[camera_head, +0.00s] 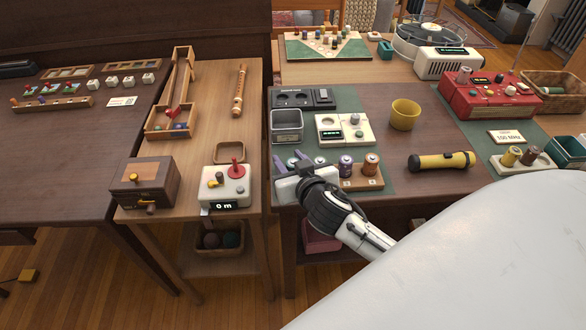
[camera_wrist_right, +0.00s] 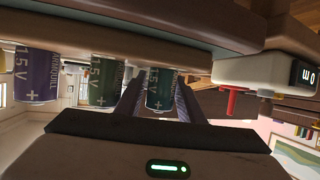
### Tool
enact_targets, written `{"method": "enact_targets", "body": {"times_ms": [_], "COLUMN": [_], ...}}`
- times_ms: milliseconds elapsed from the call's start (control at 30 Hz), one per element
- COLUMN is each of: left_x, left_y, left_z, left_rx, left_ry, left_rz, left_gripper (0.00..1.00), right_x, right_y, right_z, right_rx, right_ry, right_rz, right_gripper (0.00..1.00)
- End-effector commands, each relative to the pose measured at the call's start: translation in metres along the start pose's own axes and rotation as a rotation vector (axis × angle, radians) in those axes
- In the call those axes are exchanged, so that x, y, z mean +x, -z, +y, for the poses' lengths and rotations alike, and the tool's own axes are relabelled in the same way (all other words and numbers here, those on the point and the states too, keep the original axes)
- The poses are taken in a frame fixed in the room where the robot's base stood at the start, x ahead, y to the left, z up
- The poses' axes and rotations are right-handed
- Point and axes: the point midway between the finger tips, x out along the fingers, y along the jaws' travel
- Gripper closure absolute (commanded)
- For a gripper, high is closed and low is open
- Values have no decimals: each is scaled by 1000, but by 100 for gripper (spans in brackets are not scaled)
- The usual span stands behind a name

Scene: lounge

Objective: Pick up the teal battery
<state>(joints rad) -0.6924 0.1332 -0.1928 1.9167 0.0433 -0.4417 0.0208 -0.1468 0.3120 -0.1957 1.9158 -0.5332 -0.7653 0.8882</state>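The teal battery (camera_wrist_right: 160,88) shows in the right wrist view, which looks upside down. It stands between the two fingers of my right gripper (camera_wrist_right: 156,98); I cannot tell whether they touch it. In the head view my right gripper (camera_head: 294,161) is at the left end of the battery row, fingers apart. A green battery (camera_wrist_right: 108,82) and a purple battery (camera_wrist_right: 38,76) stand beside the teal one. In the head view the purple battery (camera_head: 346,166) and a copper battery (camera_head: 370,163) stand in the wooden holder (camera_head: 364,184). My left gripper is not in view.
A white box with a red knob (camera_head: 224,185) is on the side table to the left. A grey bin (camera_head: 287,127) and a cream device (camera_head: 343,129) stand behind the batteries. A yellow cup (camera_head: 404,115) and a flashlight (camera_head: 441,161) are to the right.

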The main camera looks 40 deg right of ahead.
Motion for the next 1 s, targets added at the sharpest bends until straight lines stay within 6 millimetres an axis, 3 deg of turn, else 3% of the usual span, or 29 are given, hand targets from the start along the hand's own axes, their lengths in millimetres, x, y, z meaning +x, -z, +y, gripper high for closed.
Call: {"method": "enact_targets", "body": {"times_ms": [300,500,767,1000], "left_x": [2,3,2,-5], "left_y": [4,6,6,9], "left_z": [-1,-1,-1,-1], "left_rx": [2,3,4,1], "left_ry": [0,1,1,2], "left_rz": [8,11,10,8], "left_gripper": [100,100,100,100], "right_x": [6,6,5,-10], "right_y": [-1,-1,4,42], "right_z": [0,0,0,-1], "right_rx": [0,0,1,3], "right_ry": [1,1,2,3], "right_rz": [-1,-1,1,6], "right_gripper": [67,100,100,100]}}
